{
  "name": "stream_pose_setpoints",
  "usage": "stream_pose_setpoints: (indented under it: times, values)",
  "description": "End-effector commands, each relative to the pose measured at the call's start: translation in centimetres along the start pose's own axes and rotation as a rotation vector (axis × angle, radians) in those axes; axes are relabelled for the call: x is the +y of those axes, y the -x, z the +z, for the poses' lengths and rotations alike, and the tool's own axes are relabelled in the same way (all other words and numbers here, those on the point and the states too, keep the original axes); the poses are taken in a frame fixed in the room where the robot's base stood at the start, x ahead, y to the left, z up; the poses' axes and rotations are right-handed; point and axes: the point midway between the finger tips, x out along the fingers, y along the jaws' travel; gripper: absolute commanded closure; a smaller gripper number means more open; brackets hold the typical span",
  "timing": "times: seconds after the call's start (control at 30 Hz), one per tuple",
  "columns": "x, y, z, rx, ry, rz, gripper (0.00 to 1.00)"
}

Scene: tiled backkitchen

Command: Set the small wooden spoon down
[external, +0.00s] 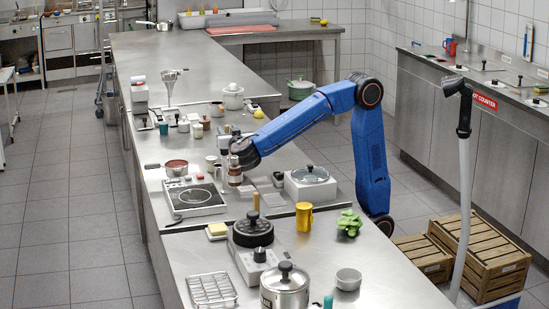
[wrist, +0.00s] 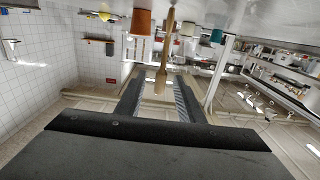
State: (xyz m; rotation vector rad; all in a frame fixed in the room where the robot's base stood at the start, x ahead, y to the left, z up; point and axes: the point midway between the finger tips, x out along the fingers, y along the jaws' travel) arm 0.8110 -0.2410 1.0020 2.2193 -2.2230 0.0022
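The small wooden spoon (wrist: 162,68) shows in the wrist view, where the scene appears upside down. It is long and thin with a wider end between the far ends of my fingers. My gripper (wrist: 160,88) has its two dark fingers apart, with a visible gap on both sides of the spoon. I cannot tell whether the spoon's other end rests on something, as it runs to the picture's top. In the external view my gripper (external: 236,162) is low over the middle counter (external: 262,172), and I cannot make out the spoon there.
A hot plate (external: 194,197), a red pan (external: 177,168) and a lidded glass pan (external: 310,174) stand around my gripper. A yellow mug (external: 304,216) is nearer the camera.

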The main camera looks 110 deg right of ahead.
Motion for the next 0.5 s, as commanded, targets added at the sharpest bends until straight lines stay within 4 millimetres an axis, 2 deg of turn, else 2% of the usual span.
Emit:
stream_pose_setpoints:
  times: [0.17, 0.4, 0.5]
  values:
    - [0.0, -1.2, 0.0, -0.001, 0.001, 0.001, 0.65]
    - [0.0, -4.2, 0.0, -0.001, 0.001, 0.002, 0.65]
    - [0.0, -4.9, 0.0, -0.001, 0.001, 0.001, 0.65]
